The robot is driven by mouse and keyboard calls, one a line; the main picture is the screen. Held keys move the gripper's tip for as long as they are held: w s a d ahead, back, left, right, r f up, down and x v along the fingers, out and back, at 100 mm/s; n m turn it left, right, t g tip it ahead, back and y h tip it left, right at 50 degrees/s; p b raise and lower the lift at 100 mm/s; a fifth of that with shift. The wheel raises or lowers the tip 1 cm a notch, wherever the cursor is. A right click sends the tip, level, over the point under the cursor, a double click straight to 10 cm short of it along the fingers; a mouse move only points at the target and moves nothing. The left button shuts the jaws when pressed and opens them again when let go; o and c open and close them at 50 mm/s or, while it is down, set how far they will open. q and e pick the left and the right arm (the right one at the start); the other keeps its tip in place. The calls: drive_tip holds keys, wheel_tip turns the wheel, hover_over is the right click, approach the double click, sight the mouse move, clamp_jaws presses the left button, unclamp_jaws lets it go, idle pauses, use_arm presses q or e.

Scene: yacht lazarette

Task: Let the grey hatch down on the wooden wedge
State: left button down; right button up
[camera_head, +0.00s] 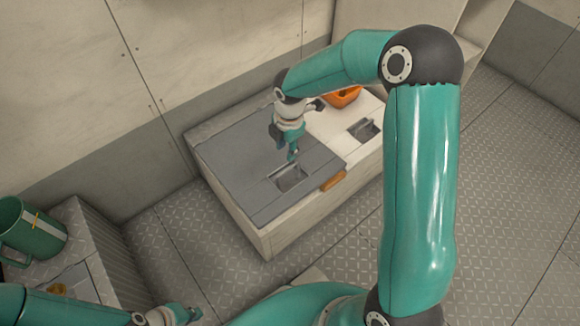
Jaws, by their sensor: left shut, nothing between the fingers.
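The grey hatch (240,165) lies flat or nearly flat on top of the pale locker. A recess (290,178) is set in it near its front right side. The wooden wedge (334,181) is at the hatch's front right edge; I cannot tell whether the hatch rests on it. My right gripper (293,156) points down at the far edge of the recess. Its fingers look close together, but whether they hold anything is too small to tell. My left gripper (189,315) is shut and empty at the bottom edge, well apart from the hatch.
An orange container (346,96) and a dark fitting (364,130) are on the locker's white top right of the hatch. A green mug (32,233) stands on a ribbed unit at left. My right arm hides part of the floor. Tread-plate floor in front looks clear.

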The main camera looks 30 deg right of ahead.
sight(285, 170)
drive_tip(key=f+b, duration=0.1)
drive_tip(key=f, duration=0.2)
drive_tip(key=f+b, duration=0.1)
drive_tip(key=f, duration=0.2)
drive_tip(key=f+b, duration=0.1)
drive_tip(key=f, duration=0.3)
drive_tip(key=shift+w+f, duration=0.1)
drive_tip(key=shift+w, duration=0.3)
clamp_jaws()
